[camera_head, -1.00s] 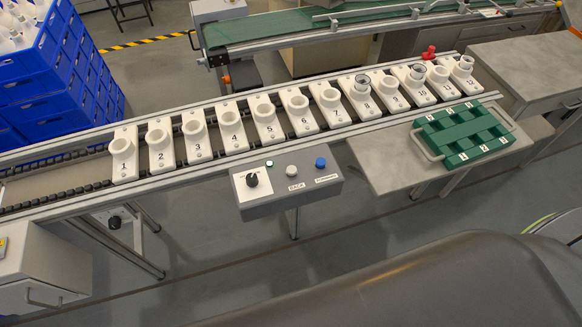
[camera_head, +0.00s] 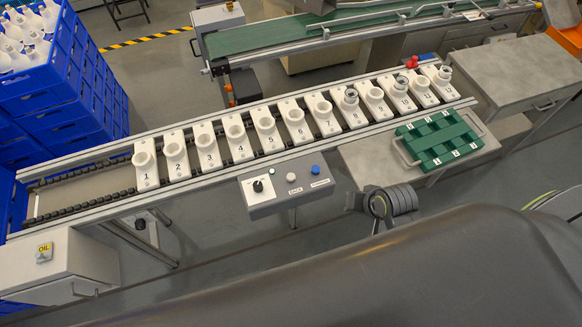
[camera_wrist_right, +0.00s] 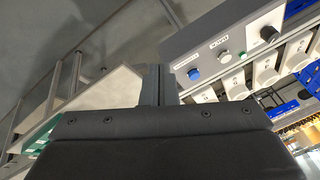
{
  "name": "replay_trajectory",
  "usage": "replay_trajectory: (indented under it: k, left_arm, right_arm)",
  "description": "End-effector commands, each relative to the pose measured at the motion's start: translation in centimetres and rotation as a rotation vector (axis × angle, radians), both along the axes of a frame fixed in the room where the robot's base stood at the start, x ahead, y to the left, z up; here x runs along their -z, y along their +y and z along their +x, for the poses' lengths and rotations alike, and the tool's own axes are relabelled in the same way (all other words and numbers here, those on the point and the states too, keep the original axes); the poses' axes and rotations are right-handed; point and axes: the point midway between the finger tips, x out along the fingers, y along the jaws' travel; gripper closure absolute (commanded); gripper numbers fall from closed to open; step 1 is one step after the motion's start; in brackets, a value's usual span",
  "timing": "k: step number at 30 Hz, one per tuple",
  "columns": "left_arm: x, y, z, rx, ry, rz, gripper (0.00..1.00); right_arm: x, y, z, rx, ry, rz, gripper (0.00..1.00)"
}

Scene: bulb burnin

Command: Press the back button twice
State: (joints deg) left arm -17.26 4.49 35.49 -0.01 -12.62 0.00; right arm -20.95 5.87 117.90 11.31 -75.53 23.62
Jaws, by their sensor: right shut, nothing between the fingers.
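The grey control box (camera_head: 287,200) is fixed at the front of the conveyor. It has a black knob (camera_head: 258,187), a green lamp (camera_head: 271,171), a white button (camera_head: 291,177) with a label reading BACK, and a blue button (camera_head: 315,169). In the right wrist view the box appears flipped, with the blue button (camera_wrist_right: 194,74) nearest and the white button (camera_wrist_right: 224,57) beyond it. My right gripper (camera_head: 352,199) is to the right of the box in the head view, apart from the buttons. Its fingers (camera_wrist_right: 158,85) are shut and empty. My left gripper is not in view.
Numbered white carriers (camera_head: 265,125) line the conveyor behind the box; several hold glassy pieces. A green tray (camera_head: 438,137) sits on the side table at right. A red piece (camera_head: 411,62) is at the conveyor's far edge. Blue crates (camera_head: 70,105) stand at left.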

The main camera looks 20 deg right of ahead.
Motion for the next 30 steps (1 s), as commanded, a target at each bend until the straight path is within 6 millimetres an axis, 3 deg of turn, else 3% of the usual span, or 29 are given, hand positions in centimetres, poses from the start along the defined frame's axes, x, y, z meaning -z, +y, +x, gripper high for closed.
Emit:
replay_trajectory:
  k: [3,12,16,22,30]
  left_arm:
    - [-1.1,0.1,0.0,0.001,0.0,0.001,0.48]
    - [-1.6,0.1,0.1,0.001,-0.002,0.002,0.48]
    - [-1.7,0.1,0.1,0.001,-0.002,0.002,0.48]
    - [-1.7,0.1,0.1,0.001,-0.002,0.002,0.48]
    - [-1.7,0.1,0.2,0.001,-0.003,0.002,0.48]
  right_arm:
    - [-1.1,2.2,3.7,0.15,-0.019,0.172,1.0]
    - [-0.7,7.4,12.8,0.562,0.037,0.624,1.0]
    - [-0.6,9.0,15.9,0.718,0.088,0.781,1.0]
    - [-0.6,10.4,18.6,0.866,0.146,0.919,1.0]
    - [-0.6,10.7,19.1,0.902,0.162,0.95,1.0]
